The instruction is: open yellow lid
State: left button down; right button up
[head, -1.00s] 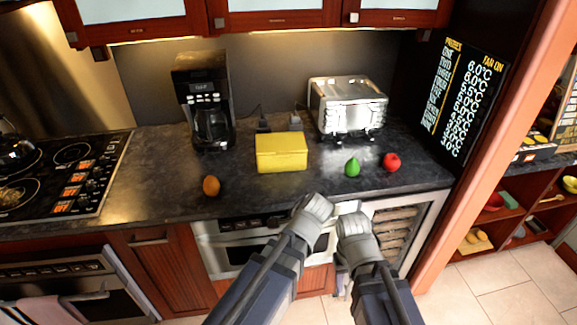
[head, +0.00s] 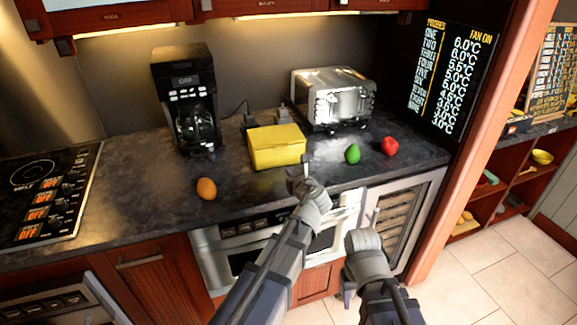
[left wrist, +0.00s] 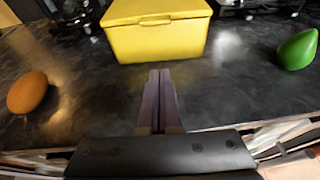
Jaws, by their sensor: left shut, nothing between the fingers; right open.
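A yellow box (head: 277,152) with its lid (head: 276,138) closed sits on the dark counter. In the left wrist view the box (left wrist: 157,42) is straight ahead, with a handle (left wrist: 155,20) on the lid's front edge. My left gripper (head: 306,160) is in front of the box's right side in the head view. It also shows in the left wrist view (left wrist: 159,75), its fingers together and empty, pointing at the box and apart from it. My right gripper (head: 371,220) is lower, in front of the cabinets; its fingers are small in the picture, open and empty.
An orange-brown egg-shaped item (head: 206,189) lies left of the box. A green pear-like fruit (head: 353,153) and a red fruit (head: 390,146) lie to its right. A coffee maker (head: 184,95) and a toaster (head: 335,98) stand behind. The counter in front of the box is clear.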

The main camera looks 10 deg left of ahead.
pick_arm(q)
jog(key=b+x, duration=0.3)
jog(key=x, duration=0.6)
jog(key=shift+f, duration=0.15)
notch_tip(320, 180, up, 3)
jog(key=p, duration=0.3)
jog(key=shift+a+r, duration=0.1)
jog(key=shift+r, duration=0.1)
jog(key=shift+r+p, duration=0.45)
jog(key=shift+p, duration=0.25)
